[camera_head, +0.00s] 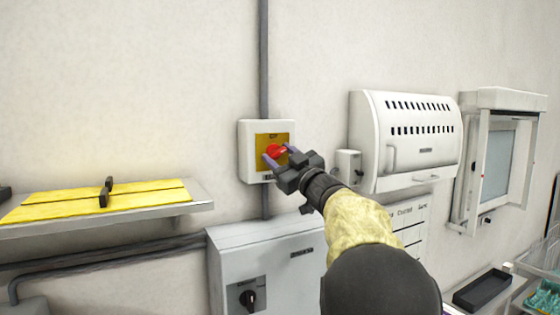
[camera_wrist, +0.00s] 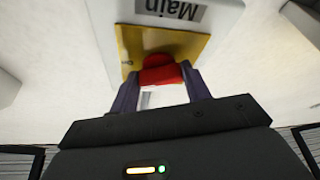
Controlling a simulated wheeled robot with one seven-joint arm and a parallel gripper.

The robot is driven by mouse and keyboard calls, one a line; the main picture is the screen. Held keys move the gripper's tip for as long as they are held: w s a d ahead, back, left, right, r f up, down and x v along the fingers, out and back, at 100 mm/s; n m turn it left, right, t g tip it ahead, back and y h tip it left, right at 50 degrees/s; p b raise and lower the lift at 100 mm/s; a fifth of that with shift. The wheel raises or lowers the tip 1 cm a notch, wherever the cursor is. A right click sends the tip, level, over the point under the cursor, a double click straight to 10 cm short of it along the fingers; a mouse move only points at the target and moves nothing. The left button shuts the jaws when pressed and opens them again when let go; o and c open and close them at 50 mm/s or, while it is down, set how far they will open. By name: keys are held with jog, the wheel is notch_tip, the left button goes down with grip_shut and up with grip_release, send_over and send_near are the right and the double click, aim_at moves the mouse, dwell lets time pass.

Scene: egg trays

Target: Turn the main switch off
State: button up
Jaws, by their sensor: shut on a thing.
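The main switch is a white wall box (camera_head: 247,165) with a yellow plate (camera_head: 262,140) and a red knob (camera_head: 276,151). In the wrist view the box carries a label reading "Main" (camera_wrist: 172,9), upside down, beyond the yellow plate (camera_wrist: 190,45) and the red knob (camera_wrist: 160,70). My gripper (camera_head: 279,156) reaches the switch from the right. Its two fingers, also in the wrist view (camera_wrist: 160,88), are shut on the red knob, one on each side. The fingers hide part of the plate and its lettering in the head view.
A grey cabinet (camera_head: 285,265) with a black rotary knob (camera_head: 248,299) is below the switch. A small white box (camera_head: 347,167) and a white slotted housing (camera_head: 407,140) are to the right. A shelf with a yellow top (camera_head: 60,203) is at left.

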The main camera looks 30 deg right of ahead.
jog(key=n+g+y, duration=0.1)
jog(key=n, duration=0.4)
jog(key=n+g+y+p, duration=0.1)
jog(key=n+g, duration=0.1)
jog(key=n, duration=0.3)
jog(key=n+g+y, duration=0.1)
jog(key=n+g, duration=0.1)
jog(key=n, duration=0.3)
jog(key=shift+d+r+n, duration=0.2)
jog(key=shift+r+n, duration=0.05)
jog(key=shift+n, duration=0.15)
jog(key=shift+g, duration=0.3)
jog(key=o, duration=1)
jog(key=shift+c, duration=0.2)
jog(key=b+v, duration=0.5)
jog(key=v, duration=1.2)
jog(key=shift+f, duration=0.15)
jog(key=shift+s+d, duration=0.15)
